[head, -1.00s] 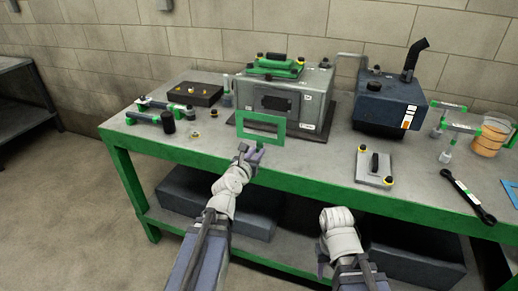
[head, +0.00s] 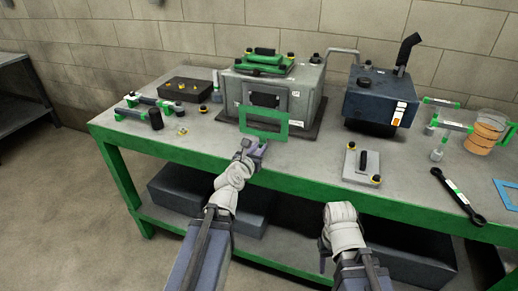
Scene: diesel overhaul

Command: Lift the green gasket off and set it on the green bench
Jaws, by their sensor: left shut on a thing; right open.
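The green gasket (head: 264,134), a flat rectangular frame with an open middle, is held upright in front of the grey engine block (head: 295,92). My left gripper (head: 255,148) is shut on its lower edge. Whether the gasket touches the bench top is hard to tell. The green bench (head: 310,168) has a grey top and a green front edge, and the gasket is near that front edge. My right gripper (head: 322,258) is empty, low in front of the bench and pointing downward; its fingers are small in view.
A grey cover plate with a black handle (head: 361,165) lies right of the gasket. A wrench (head: 458,195) lies farther right. A dark blue tank (head: 382,100) stands behind. Small brass parts (head: 182,131) and a black cylinder (head: 156,119) lie left. Bare top separates gasket and plate.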

